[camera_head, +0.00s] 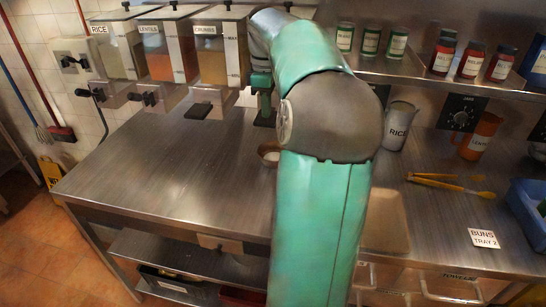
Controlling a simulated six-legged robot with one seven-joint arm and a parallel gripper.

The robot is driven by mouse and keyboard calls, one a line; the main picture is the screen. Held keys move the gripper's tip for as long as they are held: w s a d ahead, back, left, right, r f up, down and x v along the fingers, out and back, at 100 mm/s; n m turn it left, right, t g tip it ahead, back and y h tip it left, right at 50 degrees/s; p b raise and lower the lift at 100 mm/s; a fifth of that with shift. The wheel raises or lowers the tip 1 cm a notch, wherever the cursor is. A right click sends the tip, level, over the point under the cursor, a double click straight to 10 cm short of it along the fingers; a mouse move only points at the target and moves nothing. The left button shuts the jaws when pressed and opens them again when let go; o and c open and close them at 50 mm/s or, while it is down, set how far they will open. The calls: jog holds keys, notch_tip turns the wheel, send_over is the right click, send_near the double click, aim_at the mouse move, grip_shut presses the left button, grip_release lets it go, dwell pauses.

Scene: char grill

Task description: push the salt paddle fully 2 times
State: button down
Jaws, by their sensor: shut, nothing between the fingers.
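My gripper (264,117) is shut and empty, pointing down over the back of the steel counter, right of the crumbs dispenser. Its dark fingertips are small and partly covered by my arm. No salt label or salt paddle shows. A fourth dispenser may stand behind my arm, where only a bit of lid shows, but I cannot tell what it holds. I cannot tell whether my gripper touches a paddle. The crumbs dispenser (221,52) has a dark paddle (198,111) sticking out below it, left of my gripper.
Rice (116,50) and lentils (166,50) dispensers hang further left. A small bowl (268,152) sits on the counter (165,170), partly behind my arm. A rice jug (399,127), a lentils jug (481,138) and yellow tongs (450,184) are at right. The left counter is clear.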

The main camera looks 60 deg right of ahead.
jog(key=shift+f, duration=1.25)
jog(key=shift+r, duration=2.35)
jog(key=shift+r, duration=0.1)
notch_tip(320, 180, up, 5)
jog(key=shift+f, duration=0.1)
